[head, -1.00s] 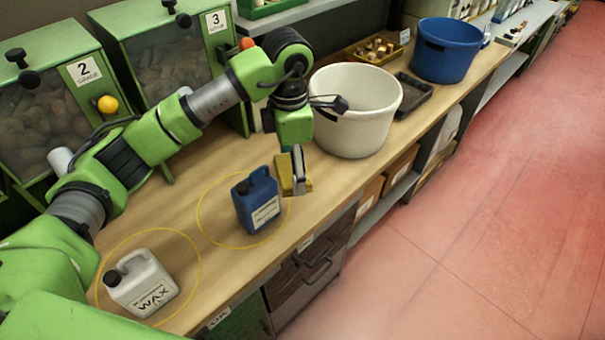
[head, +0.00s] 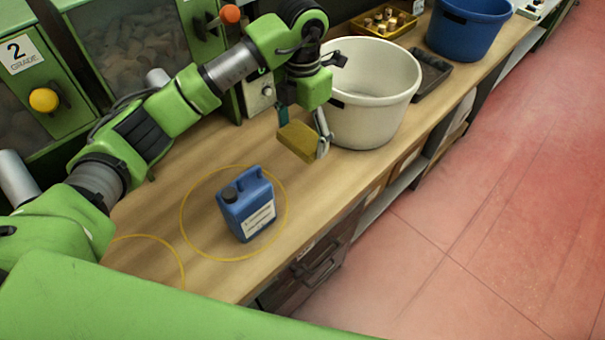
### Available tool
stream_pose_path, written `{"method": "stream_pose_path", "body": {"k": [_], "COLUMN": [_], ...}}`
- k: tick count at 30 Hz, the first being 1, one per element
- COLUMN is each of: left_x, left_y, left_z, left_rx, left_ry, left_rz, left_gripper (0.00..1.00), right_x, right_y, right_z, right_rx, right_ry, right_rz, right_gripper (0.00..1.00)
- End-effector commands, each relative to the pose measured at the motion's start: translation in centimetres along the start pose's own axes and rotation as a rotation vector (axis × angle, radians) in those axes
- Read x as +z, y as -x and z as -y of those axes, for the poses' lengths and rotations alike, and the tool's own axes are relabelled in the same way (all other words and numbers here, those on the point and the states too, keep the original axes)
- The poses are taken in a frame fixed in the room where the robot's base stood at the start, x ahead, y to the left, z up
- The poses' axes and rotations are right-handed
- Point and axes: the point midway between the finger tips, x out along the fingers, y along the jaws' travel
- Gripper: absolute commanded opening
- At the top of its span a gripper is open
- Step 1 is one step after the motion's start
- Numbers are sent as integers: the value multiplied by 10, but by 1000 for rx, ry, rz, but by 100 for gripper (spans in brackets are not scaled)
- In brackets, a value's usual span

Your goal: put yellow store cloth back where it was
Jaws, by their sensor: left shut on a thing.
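The folded yellow cloth (head: 299,142) is held in my left gripper (head: 318,146), which is shut on it. The gripper points down and holds the cloth over the wooden bench, in front of the white bucket (head: 366,112) and to its left. The gap between cloth and bench is hard to judge. One finger shows at the cloth's right side; the other is partly hidden behind it. My right gripper is not in view.
A blue jug (head: 247,205) stands inside a yellow ring on the bench (head: 205,270). Another ring lies at left. A black tray (head: 430,75), a blue bucket (head: 462,35) and a yellow cork box (head: 384,20) stand beyond the white bucket. Green bins line the back.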

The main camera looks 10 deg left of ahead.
Motion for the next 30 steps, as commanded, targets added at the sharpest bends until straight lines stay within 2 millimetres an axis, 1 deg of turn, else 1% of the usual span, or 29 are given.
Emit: {"method": "stream_pose_path", "body": {"k": [1, 3, 6, 10, 16, 18, 25, 30], "left_x": [0, 0, 0, -1, -1, -1, -1, -1], "left_y": [-13, -21, -29, -38, -73, -83, -102, -126], "left_z": [0, 0, 0, 0, 1, 1, 0, 0], "left_rx": [0, 0, 0, -2, -4, -3, -2, -2], "left_ry": [0, 0, -1, 0, 1, 0, 0, 0], "left_rz": [0, 0, 0, -3, -4, -3, -2, -3], "left_gripper": [56, 56, 56, 56, 56, 56, 56, 56], "right_x": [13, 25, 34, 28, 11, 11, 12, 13], "right_y": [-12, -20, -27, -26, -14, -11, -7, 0], "right_z": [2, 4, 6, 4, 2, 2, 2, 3], "right_rx": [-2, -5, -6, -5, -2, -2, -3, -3], "right_ry": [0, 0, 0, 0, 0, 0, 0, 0], "right_rz": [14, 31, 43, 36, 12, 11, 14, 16], "right_gripper": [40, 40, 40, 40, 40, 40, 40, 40]}}
